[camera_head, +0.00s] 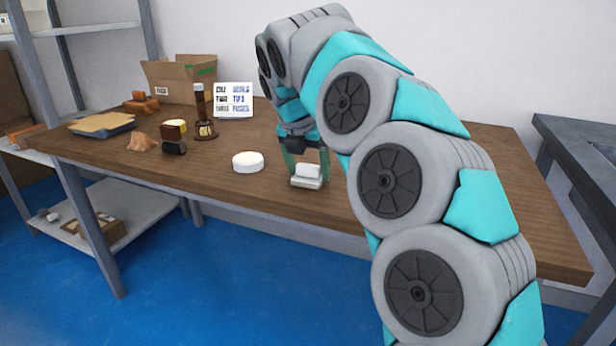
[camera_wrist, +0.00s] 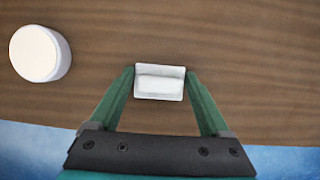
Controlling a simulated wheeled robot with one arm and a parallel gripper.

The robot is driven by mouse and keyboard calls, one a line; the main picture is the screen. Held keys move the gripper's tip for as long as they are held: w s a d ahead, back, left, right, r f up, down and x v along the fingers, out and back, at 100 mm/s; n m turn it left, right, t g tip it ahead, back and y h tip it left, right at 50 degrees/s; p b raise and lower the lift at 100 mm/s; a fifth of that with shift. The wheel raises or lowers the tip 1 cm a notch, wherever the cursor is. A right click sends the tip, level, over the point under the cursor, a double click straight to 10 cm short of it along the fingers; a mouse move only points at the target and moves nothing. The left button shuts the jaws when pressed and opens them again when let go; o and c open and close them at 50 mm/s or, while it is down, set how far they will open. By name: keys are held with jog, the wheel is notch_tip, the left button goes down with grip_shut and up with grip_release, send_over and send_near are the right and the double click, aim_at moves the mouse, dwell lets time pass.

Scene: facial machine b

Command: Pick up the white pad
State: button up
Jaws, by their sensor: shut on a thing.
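The white pad (camera_head: 307,176) is a small, light block near the front edge of the wooden table. It also shows in the wrist view (camera_wrist: 160,82), between the fingertips. My gripper (camera_head: 307,168) points down at it, with its green fingers on both sides. In the wrist view my gripper (camera_wrist: 160,84) is shut on the pad, one finger at each end. I cannot tell whether the pad touches the table or is slightly raised.
A round white disc (camera_head: 248,162) lies left of the pad. Brown bottles (camera_head: 203,112), a card sign (camera_head: 233,100), a cardboard box (camera_head: 180,80) and a stack of envelopes (camera_head: 103,124) stand farther left and back. The table front (camera_head: 215,182) is clear.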

aim_at(308, 165)
jog(key=shift+c, duration=0.4)
jog(key=shift+r, duration=0.15)
jog(key=shift+r, duration=1.7)
jog(key=s+d, duration=0.2)
jog(key=s, duration=0.5)
jog(key=s+d+r+b, duration=0.1)
jog(key=s+d, duration=0.2)
jog(key=s, duration=0.5)
jog(key=shift+d+r, duration=0.2)
jog(key=shift+d, duration=0.05)
jog(key=o, duration=0.8)
jog(key=c, duration=0.6)
jog(key=shift+c, duration=0.2)
